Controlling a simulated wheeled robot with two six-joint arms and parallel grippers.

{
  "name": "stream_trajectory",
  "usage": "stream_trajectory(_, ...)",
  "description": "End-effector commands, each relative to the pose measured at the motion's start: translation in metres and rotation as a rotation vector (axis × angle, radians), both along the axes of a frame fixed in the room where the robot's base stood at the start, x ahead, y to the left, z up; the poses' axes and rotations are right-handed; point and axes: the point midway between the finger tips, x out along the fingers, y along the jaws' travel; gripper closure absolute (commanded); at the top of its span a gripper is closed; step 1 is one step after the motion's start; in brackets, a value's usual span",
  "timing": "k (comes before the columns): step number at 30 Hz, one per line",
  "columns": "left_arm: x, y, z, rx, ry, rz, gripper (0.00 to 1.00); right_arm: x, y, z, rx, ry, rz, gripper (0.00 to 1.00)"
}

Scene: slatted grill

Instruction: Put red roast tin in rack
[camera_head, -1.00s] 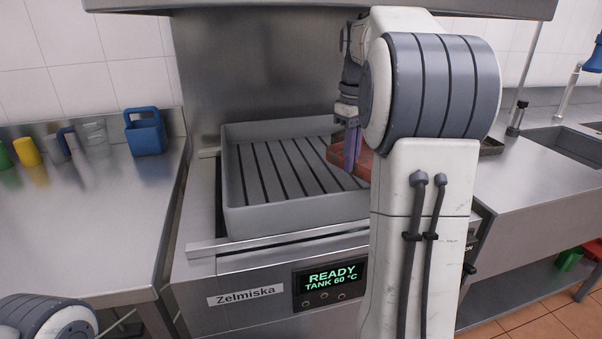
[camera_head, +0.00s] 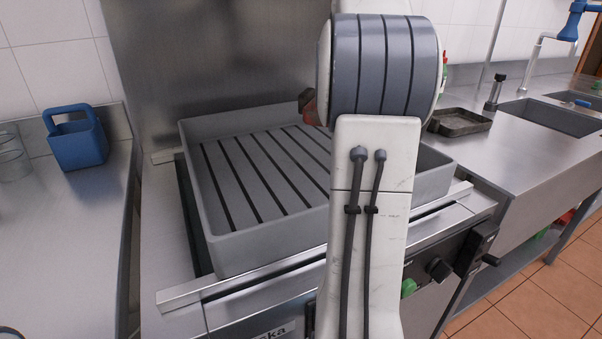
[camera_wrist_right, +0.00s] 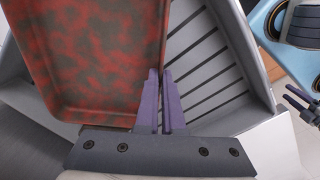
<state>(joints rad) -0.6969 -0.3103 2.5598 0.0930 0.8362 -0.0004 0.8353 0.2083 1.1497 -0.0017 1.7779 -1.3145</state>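The red roast tin (camera_wrist_right: 98,62), red with dark blotches, fills the left of the right wrist view. My right gripper (camera_wrist_right: 160,75) has its two purple fingers close together on the tin's side wall and holds it. In the head view only a small red edge of the tin (camera_head: 310,108) shows beside my right arm, which hides the rest and the right gripper. The slatted rack (camera_head: 255,240) is a grey tray with dark slots, and the tin is over it. My left gripper (camera_wrist_right: 286,93) shows small at the right of the wrist view, fingers apart and empty.
A blue caddy (camera_head: 78,138) and a clear glass (camera_head: 12,155) stand on the left counter. A dark shallow tray (camera_head: 460,122) lies on the right counter near the sink (camera_head: 553,117). The visible left part of the rack is empty.

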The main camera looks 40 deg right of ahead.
Motion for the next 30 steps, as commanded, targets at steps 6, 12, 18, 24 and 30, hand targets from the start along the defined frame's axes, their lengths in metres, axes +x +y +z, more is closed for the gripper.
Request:
stream_trajectory(6,0.000,0.000,-0.035,0.001,0.001,0.000,0.50,-0.004,0.050,-0.036,-0.001,-0.002,0.002,1.00)
stream_trajectory(12,0.000,0.000,-0.047,0.001,0.001,0.000,0.50,-0.004,0.081,-0.051,-0.002,-0.002,0.000,1.00)
stream_trajectory(18,0.000,0.000,-0.051,0.000,0.000,0.000,0.50,-0.004,0.089,-0.060,-0.001,-0.002,-0.001,1.00)
stream_trajectory(24,0.000,0.000,-0.067,0.000,0.000,0.000,0.50,-0.004,0.089,-0.089,-0.001,0.000,0.000,1.00)
stream_trajectory(30,0.000,0.000,-0.067,0.001,0.001,0.000,0.50,-0.004,0.089,-0.093,-0.002,-0.002,-0.001,1.00)
